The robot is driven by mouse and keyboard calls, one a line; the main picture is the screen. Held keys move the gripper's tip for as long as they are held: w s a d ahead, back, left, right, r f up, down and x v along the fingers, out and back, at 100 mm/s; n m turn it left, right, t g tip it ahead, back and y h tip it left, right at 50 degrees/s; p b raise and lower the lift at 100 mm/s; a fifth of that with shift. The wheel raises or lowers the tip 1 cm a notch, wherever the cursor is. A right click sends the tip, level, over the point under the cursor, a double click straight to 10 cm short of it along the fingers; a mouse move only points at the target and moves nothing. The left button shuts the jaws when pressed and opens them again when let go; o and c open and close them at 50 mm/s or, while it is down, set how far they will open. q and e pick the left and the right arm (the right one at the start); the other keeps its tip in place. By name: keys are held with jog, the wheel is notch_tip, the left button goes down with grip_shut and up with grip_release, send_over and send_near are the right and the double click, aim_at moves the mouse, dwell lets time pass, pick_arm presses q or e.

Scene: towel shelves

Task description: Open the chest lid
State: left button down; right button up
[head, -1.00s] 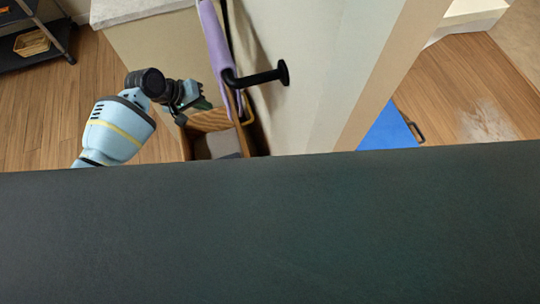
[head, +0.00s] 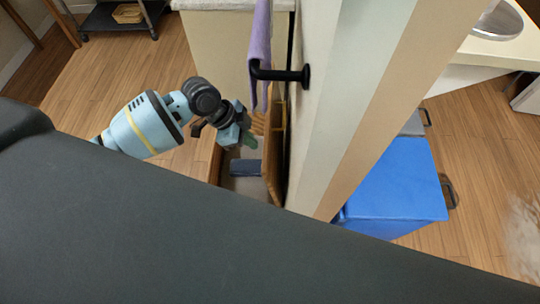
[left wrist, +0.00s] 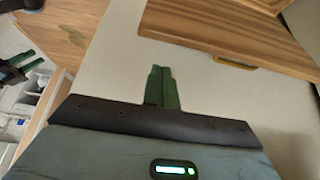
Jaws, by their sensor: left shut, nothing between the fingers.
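The wooden chest (head: 215,163) stands against the wall, and I look down into its open top. Its lid (head: 273,150) stands roughly upright on the wall side. My left gripper (head: 243,139) is over the chest opening, just left of the lid, with its green fingers shut and empty. In the left wrist view the shut fingertips (left wrist: 162,76) point toward a pale surface. A wooden panel (left wrist: 225,32) with a brass fitting (left wrist: 235,63) lies beyond them; contact is not visible.
A dark grey item (head: 246,168) lies inside the chest. A purple towel (head: 259,45) hangs on a black wall bar (head: 285,75) above it. A blue bin (head: 395,185) stands beyond the wall. Wooden floor (head: 110,85) is clear at the left.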

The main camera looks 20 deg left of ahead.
pick_arm(q)
jog(key=b+x, duration=0.1)
jog(key=x, duration=0.9)
pick_arm(e)
jog(key=shift+s+f, duration=0.45)
jog(key=shift+f, duration=0.1)
